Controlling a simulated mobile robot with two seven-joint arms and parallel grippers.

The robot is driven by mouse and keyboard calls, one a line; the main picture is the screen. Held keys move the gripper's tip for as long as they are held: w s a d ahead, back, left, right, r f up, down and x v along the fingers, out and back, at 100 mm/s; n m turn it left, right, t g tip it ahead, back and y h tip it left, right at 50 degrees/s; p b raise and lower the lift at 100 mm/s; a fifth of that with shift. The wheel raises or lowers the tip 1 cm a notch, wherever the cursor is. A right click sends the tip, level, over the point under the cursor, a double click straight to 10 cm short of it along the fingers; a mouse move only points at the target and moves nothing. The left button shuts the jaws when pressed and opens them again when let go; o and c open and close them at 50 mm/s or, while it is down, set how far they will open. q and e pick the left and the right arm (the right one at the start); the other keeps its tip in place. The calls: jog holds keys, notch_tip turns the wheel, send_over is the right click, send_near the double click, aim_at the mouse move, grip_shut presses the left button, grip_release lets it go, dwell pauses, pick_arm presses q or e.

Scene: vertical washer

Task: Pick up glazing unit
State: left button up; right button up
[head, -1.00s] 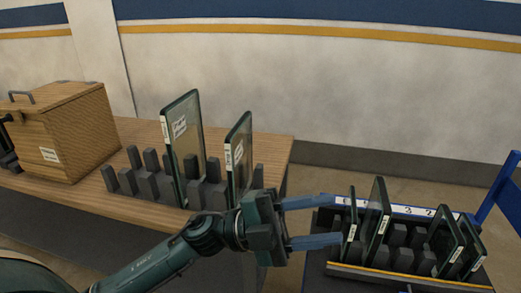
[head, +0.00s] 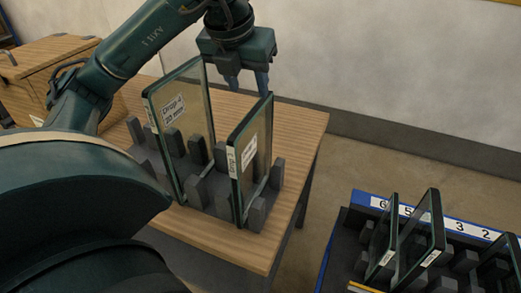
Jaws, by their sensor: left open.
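Two glazing units stand upright in a dark slotted rack (head: 222,198) on the wooden table. The taller unit (head: 186,122) is on the left and has a white label. The smaller unit (head: 252,155) is on the right and also carries a label. My left gripper (head: 252,82) points down behind and above the two units, its blue fingers apart and empty. The fingertips are partly hidden by the smaller unit's top corner, and I cannot tell whether they touch it. My right gripper is not in view.
A blue-edged cart rack (head: 376,203) with numbered slots stands at the lower right and holds several glass units (head: 418,238). A wooden box (head: 38,72) sits at the table's far left. Floor (head: 350,160) separates table and cart.

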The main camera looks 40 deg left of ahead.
aim_at(255, 125)
pick_arm(q)
jog(key=x, duration=0.6)
jog(key=shift+s+f+b, duration=0.1)
jog(key=shift+f+b, duration=0.25)
jog(key=shift+f, duration=0.05)
jog(key=x, duration=0.2)
jog(key=s+x, duration=0.1)
jog(key=x, duration=0.1)
jog(key=shift+w+f, duration=0.2)
jog(key=shift+f, duration=0.3)
jog(key=shift+w+f, duration=0.2)
jog(key=shift+f, duration=0.15)
jog(key=shift+f, duration=0.15)
grip_shut()
dwell(0.5)
jog(key=shift+a, duration=0.1)
